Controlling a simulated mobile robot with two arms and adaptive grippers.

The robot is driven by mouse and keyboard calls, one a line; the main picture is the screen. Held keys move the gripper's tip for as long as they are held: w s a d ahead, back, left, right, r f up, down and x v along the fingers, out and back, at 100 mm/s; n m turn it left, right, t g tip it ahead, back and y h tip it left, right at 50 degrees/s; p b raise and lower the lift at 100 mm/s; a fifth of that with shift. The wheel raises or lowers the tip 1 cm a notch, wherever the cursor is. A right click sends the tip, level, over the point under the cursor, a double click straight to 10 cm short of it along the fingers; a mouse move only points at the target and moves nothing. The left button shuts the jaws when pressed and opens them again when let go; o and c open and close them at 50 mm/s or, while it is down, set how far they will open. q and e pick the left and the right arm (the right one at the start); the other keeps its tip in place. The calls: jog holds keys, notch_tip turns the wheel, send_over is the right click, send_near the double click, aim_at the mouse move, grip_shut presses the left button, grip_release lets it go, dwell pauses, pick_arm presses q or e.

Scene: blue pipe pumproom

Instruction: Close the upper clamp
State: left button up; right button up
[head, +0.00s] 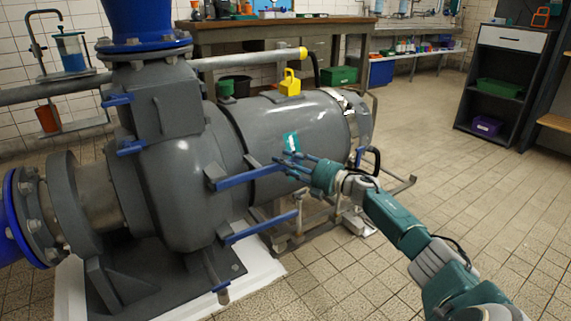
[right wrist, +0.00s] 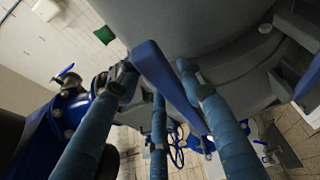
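The grey pump (head: 190,150) fills the middle left of the head view. The upper clamp's blue lever (head: 243,178) sticks out from its casing towards the right. A second blue lever (head: 260,228) lies below it. My right gripper (head: 288,166) is at the right end of the upper lever, its fingers spread and pointing left. In the right wrist view the blue lever (right wrist: 165,75) runs between the spread fingers of my gripper (right wrist: 157,82). I cannot tell whether any finger touches it. My left gripper is not in view.
More blue handles (head: 132,147) sit on the pump's upper housing. A yellow padlock-like block (head: 290,84) stands on top of the motor. A metal support frame (head: 300,228) is below my right gripper. Tiled floor (head: 430,150) is free to the right.

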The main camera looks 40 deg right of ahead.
jog(key=shift+o, duration=0.6)
jog(key=shift+a, duration=0.1)
jog(key=shift+s+f, duration=0.1)
jog(key=shift+s, duration=0.1)
jog(key=v, duration=1.1)
jog(key=shift+s, duration=0.3)
